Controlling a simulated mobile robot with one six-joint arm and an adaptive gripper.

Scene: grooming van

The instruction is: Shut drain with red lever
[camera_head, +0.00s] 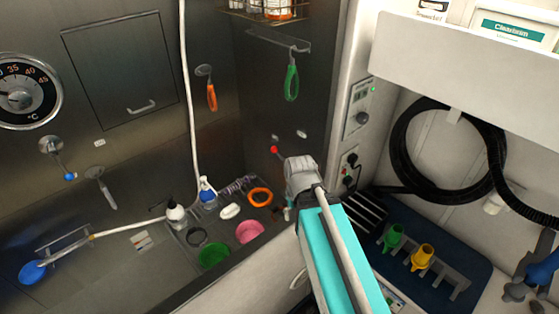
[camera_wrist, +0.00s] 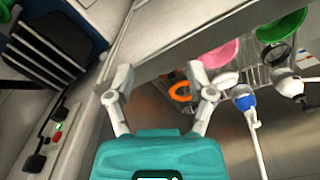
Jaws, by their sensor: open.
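The red lever (camera_head: 274,150) shows in the head view as a small red ball knob on a thin rod, low on the steel wall near the right corner of the tub. Its rod runs down to the right and its lower end is hidden behind my arm's grey end part. I cannot make the lever out in the wrist view. My gripper (camera_wrist: 161,73) is open and empty in the wrist view, its two grey fingers spread above the tub edge. In the head view its fingers are not clear. The drain itself is not clearly visible.
A wire rack holds an orange ring (camera_head: 260,197), a pink bowl (camera_head: 249,231), a green bowl (camera_head: 213,255) and bottles, close by my gripper. A blue-knobbed lever (camera_head: 69,176) is at the left wall. The side panel (camera_head: 359,110) and black hose (camera_head: 405,140) are right.

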